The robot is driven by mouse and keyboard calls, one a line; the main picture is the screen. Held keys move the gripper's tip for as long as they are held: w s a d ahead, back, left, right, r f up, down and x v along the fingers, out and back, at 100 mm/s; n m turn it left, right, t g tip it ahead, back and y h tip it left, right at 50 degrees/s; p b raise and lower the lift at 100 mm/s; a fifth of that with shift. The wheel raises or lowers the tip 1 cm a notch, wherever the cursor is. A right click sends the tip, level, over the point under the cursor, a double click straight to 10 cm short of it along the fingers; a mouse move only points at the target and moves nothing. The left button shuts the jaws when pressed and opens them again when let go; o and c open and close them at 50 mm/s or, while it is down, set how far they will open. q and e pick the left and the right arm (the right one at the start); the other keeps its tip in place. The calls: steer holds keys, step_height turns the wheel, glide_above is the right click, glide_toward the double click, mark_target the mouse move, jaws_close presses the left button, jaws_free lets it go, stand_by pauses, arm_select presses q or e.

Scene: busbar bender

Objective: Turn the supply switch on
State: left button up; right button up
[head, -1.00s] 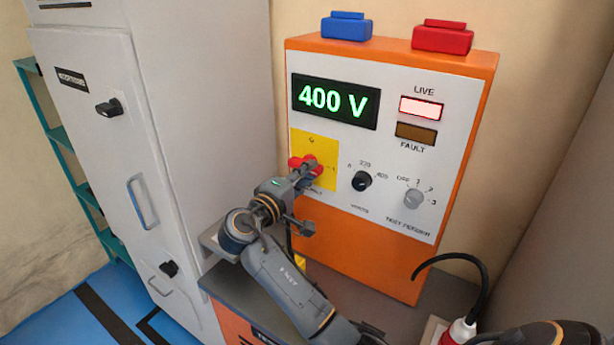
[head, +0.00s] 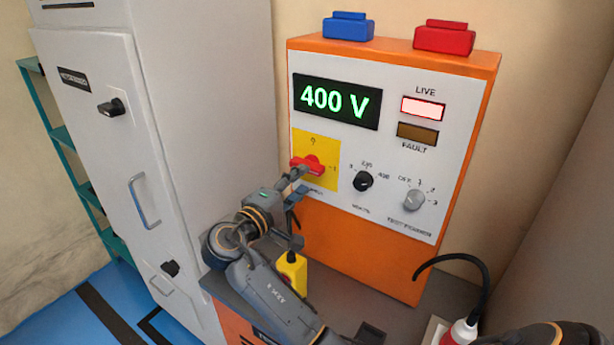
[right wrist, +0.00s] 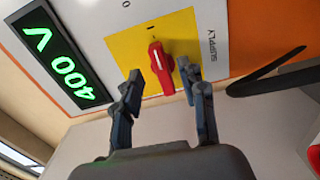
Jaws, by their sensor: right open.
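The supply switch (head: 309,165) is a red handle on a yellow plate, low on the left of the orange panel's white face. Its handle lies about level in the head view, in line with the mark 1 on its right. It also shows in the right wrist view (right wrist: 160,68), its white line pointing up the picture. My right gripper (head: 293,185) is just below and in front of the handle. In the right wrist view its open fingers (right wrist: 162,84) are empty, one on each side of the handle's near end, apparently apart from it. My left gripper is out of view.
The display (head: 337,101) reads 400 V and the LIVE lamp (head: 423,108) is lit; the FAULT lamp (head: 417,133) is dark. Two knobs sit right of the switch. A yellow object (head: 291,273) stands below my gripper. A grey cabinet (head: 205,120) is close at the left.

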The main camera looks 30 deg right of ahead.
steer(key=v, duration=0.8)
